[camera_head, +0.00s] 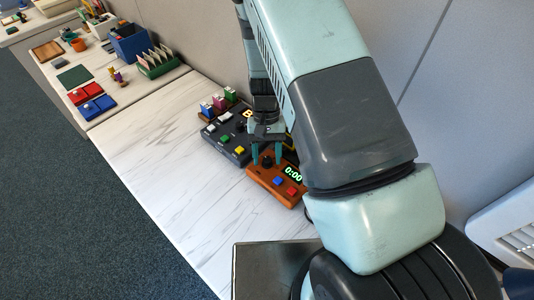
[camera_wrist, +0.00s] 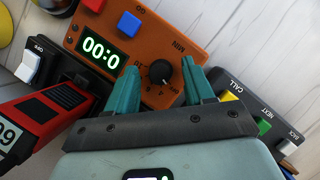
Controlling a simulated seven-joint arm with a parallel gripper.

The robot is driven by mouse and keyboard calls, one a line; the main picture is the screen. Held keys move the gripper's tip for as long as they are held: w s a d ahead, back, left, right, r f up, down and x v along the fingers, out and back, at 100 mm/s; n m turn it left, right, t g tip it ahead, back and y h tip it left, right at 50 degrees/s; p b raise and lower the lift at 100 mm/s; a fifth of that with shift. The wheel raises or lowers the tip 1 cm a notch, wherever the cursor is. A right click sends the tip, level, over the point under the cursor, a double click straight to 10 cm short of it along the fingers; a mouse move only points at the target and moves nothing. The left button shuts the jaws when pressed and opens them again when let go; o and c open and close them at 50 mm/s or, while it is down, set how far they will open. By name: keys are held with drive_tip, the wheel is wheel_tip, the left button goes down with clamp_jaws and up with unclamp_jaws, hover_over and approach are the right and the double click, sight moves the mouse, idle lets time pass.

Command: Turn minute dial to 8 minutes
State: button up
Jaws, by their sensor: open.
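The orange timer box (camera_head: 262,184) sits on the white marbled counter, and its display (camera_head: 292,174) reads 0:00. In the head view my gripper (camera_head: 267,156) is over the dial.
A dark panel (camera_head: 226,137) with coloured buttons stands right beside the box. A red handheld device (camera_wrist: 45,125) and a dark switch box (camera_wrist: 57,66) are close on the other side. The counter's front (camera_head: 170,190) is clear.

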drive_tip(key=shift+c, duration=0.2)
clamp_jaws()
drive_tip(key=shift+m, duration=0.3)
drive_tip(key=m+y, duration=0.1)
drive_tip(key=m, duration=0.1)
drive_tip(key=m+y, duration=0.1)
drive_tip(key=m, duration=0.1)
drive_tip(key=shift+d+m, duration=0.2)
drive_tip(key=shift+m, duration=0.1)
drive_tip(key=m+t+y, duration=0.1)
drive_tip(key=m, duration=0.3)
drive_tip(key=shift+s, duration=0.15)
drive_tip(key=m+t, duration=0.1)
drive_tip(key=m, duration=0.1)
drive_tip(key=m+t+y, duration=0.1)
drive_tip(key=m, duration=0.2)
drive_tip(key=shift+s+d, duration=0.1)
drive_tip(key=m+t, duration=0.1)
drive_tip(key=m, duration=0.3)
drive_tip(key=shift+s+m+t+y, duration=0.1)
drive_tip(key=shift+m+t+y, duration=0.2)
drive_tip(key=shift+m+t, duration=0.1)
